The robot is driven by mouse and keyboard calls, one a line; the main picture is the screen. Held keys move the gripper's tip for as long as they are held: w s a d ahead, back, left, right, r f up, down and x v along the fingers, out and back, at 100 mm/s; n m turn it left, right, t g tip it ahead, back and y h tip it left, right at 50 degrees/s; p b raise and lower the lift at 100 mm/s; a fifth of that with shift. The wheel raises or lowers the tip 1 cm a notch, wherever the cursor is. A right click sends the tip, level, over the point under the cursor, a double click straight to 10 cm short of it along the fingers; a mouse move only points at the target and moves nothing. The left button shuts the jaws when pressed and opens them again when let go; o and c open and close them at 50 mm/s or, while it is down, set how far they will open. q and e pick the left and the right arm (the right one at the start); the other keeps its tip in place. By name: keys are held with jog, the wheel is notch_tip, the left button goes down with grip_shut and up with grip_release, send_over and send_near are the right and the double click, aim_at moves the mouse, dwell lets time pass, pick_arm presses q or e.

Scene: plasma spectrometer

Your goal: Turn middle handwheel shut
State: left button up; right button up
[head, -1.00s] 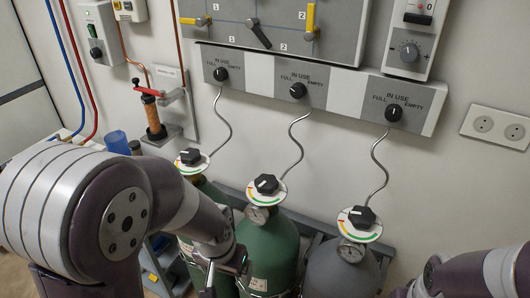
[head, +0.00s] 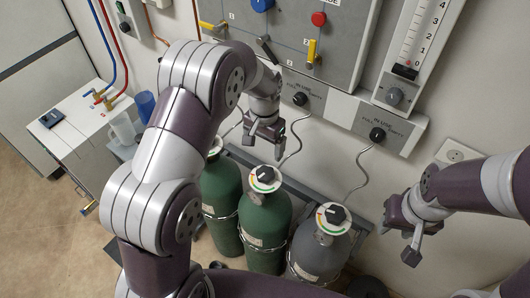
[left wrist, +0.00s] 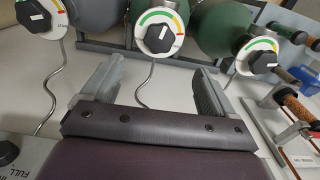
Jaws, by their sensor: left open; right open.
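Three gas cylinders stand in a row, each topped by a black knob-like handwheel over a coloured dial. The middle handwheel (head: 265,174) sits on a green cylinder (head: 264,222). In the left wrist view the middle handwheel (left wrist: 159,38) shows whole, just beyond the fingertips and roughly centred between them. My left gripper (head: 264,141) is open and empty, above and behind the middle handwheel in the head view, apart from it; its fingers also show in the left wrist view (left wrist: 160,66). My right gripper (head: 408,243) is open and empty, right of the grey cylinder (head: 319,258).
The right handwheel (head: 335,213) is beside the middle one; the left handwheel (head: 215,147) is partly hidden by my left arm. A wall panel with selector knobs (head: 377,134) is behind, joined to the cylinders by thin curved pipes. A white cabinet (head: 75,135) stands at left.

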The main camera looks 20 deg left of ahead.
aim_at(265, 173)
pick_arm(q)
jog(key=f+p, duration=0.2)
jog(key=f, duration=0.3)
jog(key=f+p, duration=0.1)
jog(key=f, duration=0.5)
jog(key=shift+w+f+p, duration=0.2)
jog(key=shift+f+p, duration=0.05)
jog(key=shift+p, duration=0.15)
jog(key=shift+d+f, duration=0.1)
jog(key=shift+f, duration=0.5)
jog(key=c, duration=1.1)
